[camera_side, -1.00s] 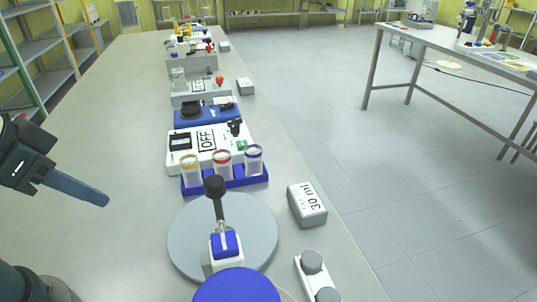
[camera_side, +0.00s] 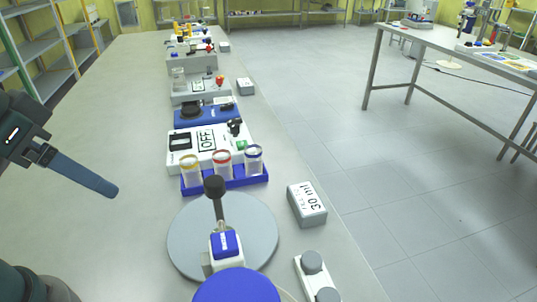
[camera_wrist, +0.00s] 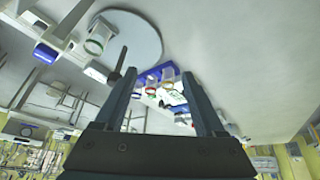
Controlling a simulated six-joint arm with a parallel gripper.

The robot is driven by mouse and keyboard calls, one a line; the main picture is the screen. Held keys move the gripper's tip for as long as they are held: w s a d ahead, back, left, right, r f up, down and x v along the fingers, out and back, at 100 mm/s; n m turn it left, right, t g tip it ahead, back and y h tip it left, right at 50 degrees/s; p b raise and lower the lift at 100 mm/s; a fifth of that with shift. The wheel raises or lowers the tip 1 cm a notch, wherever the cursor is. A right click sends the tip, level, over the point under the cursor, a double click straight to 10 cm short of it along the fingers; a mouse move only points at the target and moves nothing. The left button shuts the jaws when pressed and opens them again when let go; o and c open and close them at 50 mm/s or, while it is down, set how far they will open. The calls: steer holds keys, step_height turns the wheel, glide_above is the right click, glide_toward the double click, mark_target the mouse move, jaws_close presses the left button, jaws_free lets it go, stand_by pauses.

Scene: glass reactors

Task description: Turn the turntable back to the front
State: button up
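The turntable (camera_side: 262,232) is a round grey disc on the grey bench, in the lower middle of the side view. On it stand a dark-knobbed upright (camera_side: 216,187) and a white block with a blue top (camera_side: 225,244). A large blue round piece (camera_side: 238,288) hides the near edge. In the wrist view the turntable (camera_wrist: 146,36) shows at top left, beyond my left finger. My gripper (camera_wrist: 160,73) is open and empty there, with its two fingers apart. In the side view my gripper (camera_side: 114,191) is above the bench, left of the turntable and clear of it.
A blue rack with several tubes (camera_side: 226,183) stands just behind the turntable. A grey box marked 30 ml (camera_side: 307,204) and a white piece with two grey knobs (camera_side: 315,278) lie to its right. Several devices line the bench behind. The bench left of the turntable is clear.

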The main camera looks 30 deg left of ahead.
steer(key=w+d+r+g, duration=0.1)
steer(key=w+d+r, duration=0.1)
steer(key=w+r, duration=0.3)
steer(key=g, duration=0.4)
glide_above(213, 180)
steer(key=shift+m, duration=0.4)
step_height(213, 180, down, 6)
steer(key=shift+f, duration=2.6)
jaws_close()
steer(key=shift+r, duration=0.1)
